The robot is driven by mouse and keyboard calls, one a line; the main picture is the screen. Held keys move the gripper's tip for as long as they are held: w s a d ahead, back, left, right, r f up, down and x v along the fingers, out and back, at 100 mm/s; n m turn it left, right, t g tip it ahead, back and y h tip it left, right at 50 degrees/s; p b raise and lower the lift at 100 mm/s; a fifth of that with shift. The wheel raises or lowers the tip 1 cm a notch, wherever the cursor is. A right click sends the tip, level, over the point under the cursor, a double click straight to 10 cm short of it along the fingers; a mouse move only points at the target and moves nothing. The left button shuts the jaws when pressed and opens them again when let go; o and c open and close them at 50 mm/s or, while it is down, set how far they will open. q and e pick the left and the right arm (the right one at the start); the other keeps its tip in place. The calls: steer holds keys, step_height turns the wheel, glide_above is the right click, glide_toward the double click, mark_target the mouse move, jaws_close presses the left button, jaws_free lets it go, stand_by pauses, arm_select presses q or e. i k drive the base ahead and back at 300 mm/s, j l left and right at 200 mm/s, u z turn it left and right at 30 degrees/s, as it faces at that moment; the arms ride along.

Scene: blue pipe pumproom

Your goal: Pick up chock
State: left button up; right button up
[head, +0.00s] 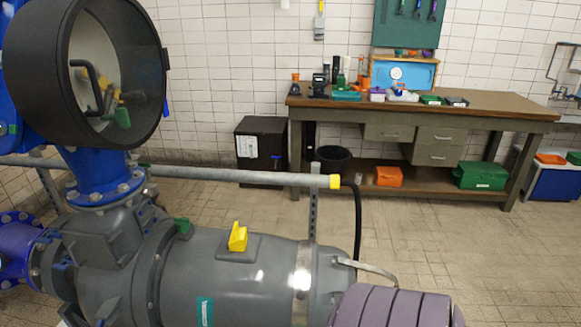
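A small yellow wedge-shaped piece (238,237), which looks like the chock, sits on a flat raised pad (252,249) on top of the grey motor housing (235,280). It stands out clearly against the grey, with nothing in front of it. Neither of my grippers shows in the head view.
A large round black-rimmed housing (25,60) on blue pipework rises at the left. A grey rail (240,177) with a yellow end crosses behind the motor. A purple ribbed object (395,308) is at the bottom right. A workbench (450,103) stands behind, with open tiled floor before it.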

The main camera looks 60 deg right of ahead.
mark_target(237, 241)
steer(key=z, duration=1.6)
